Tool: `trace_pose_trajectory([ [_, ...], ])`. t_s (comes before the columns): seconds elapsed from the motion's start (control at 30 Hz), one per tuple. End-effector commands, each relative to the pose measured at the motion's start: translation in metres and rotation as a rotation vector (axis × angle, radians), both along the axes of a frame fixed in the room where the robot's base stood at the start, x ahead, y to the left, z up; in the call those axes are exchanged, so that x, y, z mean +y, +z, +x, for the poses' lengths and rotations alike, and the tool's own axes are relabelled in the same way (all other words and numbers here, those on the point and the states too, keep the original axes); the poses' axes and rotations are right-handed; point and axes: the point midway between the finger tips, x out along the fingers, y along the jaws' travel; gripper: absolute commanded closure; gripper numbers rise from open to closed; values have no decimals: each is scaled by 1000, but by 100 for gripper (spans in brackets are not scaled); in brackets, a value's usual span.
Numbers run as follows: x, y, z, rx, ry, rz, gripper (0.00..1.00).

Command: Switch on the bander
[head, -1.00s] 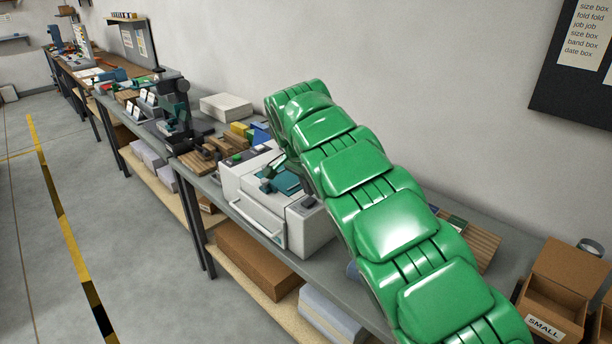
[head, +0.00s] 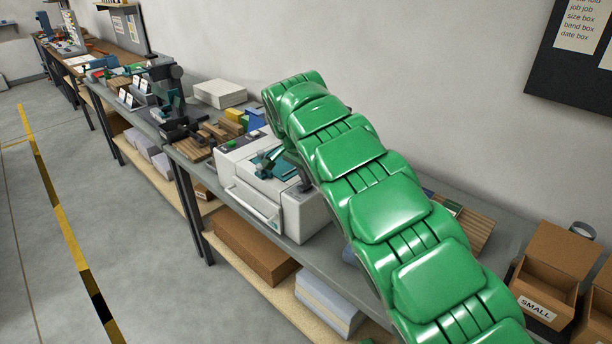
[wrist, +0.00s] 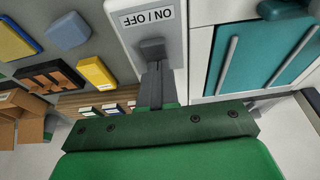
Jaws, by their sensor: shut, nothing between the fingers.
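The bander (head: 283,215) is a white machine with a teal top plate, standing on the grey bench in the head view. In the wrist view its white panel carries an ON / OFF label (wrist: 147,17), which appears upside down. A dark grey switch (wrist: 152,46) sits just below the label in the picture. My gripper (wrist: 154,70) is shut and empty, with its narrow fingertips right at the switch. I cannot tell whether they touch it. The bander's teal plate (wrist: 262,55) is to the right. In the head view my green arm hides part of the bander.
Wooden blocks (head: 213,133) and a blue bin (head: 256,119) stand beside the bander. A cardboard box marked SMALL (head: 545,290) is at the bench's right end. The wall (head: 400,70) runs close behind. The floor (head: 120,250) at left is clear.

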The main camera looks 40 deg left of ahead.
Motion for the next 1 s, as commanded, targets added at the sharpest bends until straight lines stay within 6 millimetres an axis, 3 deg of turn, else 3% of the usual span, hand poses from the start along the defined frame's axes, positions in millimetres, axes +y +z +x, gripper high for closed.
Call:
trace_pose_trajectory([
  [0.43, 0, -1, -17, 5, 2, -5, 100],
  [0.8, 0, 0, -17, 5, 1, -3, 100],
  [1.0, 0, 14, -21, 4, 1, -3, 100],
])
